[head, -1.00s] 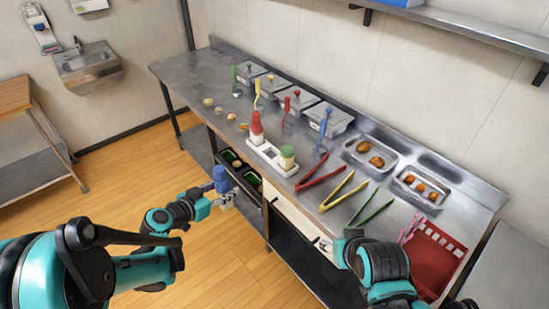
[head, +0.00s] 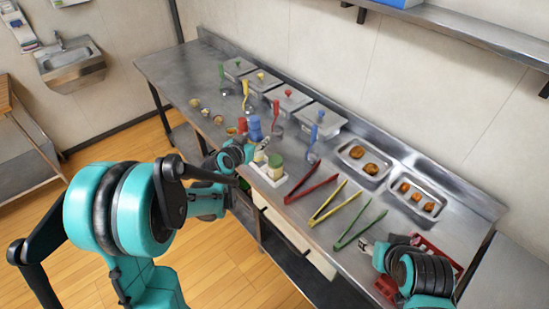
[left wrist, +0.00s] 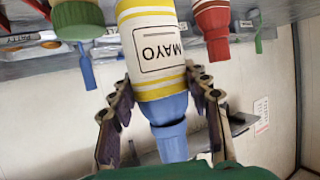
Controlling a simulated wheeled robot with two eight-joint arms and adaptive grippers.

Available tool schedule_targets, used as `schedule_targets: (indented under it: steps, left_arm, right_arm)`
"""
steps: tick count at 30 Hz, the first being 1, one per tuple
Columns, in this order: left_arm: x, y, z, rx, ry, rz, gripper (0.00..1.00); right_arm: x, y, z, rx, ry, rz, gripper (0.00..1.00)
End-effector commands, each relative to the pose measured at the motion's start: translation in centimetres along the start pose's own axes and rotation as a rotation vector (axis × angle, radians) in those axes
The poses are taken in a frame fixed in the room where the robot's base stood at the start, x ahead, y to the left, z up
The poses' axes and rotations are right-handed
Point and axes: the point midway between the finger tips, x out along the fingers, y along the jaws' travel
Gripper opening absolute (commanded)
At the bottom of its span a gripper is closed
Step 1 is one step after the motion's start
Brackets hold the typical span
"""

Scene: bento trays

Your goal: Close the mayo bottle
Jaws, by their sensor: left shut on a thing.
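The mayo bottle (left wrist: 157,50) is white and yellow with a MAYO label and a blue cap (left wrist: 168,125) on its end. The wrist view looks upside down, so the cap points up. My left gripper (left wrist: 155,82) is shut on the bottle, its fingers on both sides near the blue cap. In the head view the blue cap (head: 255,128) shows over the bottle holder (head: 268,171), and most of the bottle is hidden by my left arm. I cannot tell whether its base touches the holder. My right gripper (head: 367,244) is over the counter's front right; its fingers are unclear.
A green-capped bottle (head: 275,164) and a red-capped bottle (left wrist: 211,22) stand on either side of the mayo bottle. Red tongs (head: 310,188), yellow tongs (head: 328,203) and green tongs (head: 358,230) lie to the right. Lidded bins (head: 283,98) with ladles stand behind.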

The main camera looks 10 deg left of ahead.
Motion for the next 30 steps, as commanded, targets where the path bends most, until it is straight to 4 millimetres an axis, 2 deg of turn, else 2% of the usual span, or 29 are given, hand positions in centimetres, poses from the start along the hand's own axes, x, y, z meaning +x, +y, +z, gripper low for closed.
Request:
schedule_targets:
  steps: [1,3,6,18,20,27,30]
  left_arm:
    - [1.3,-0.3,-1.0,-0.003,0.004,-0.011,0.37]
    - [2.7,-0.7,-1.6,-0.009,0.008,-0.025,0.37]
    - [3.9,-1.1,-2.2,-0.013,0.013,-0.037,0.37]
    - [4.5,-1.2,-2.2,-0.016,0.015,-0.042,0.37]
    - [4.7,-1.2,-1.7,-0.016,0.015,-0.042,0.37]
    - [6.5,-1.2,2.5,-0.016,0.015,-0.042,0.37]
    - [6.9,-1.2,3.4,-0.016,0.015,-0.042,0.37]
  right_arm:
    - [-0.5,0.0,-0.4,0.0,0.0,0.0,0.51]
    - [-0.8,0.0,-0.5,0.0,0.0,0.0,0.51]
    - [-0.9,0.0,-0.6,0.0,0.0,0.0,0.51]
    - [-0.8,0.0,-0.6,0.0,0.0,0.0,0.51]
    - [-0.7,0.0,-0.4,0.0,0.0,0.0,0.51]
    - [0.8,0.0,0.7,0.0,0.0,0.0,0.51]
    - [1.1,0.0,0.8,0.0,0.0,0.0,0.51]
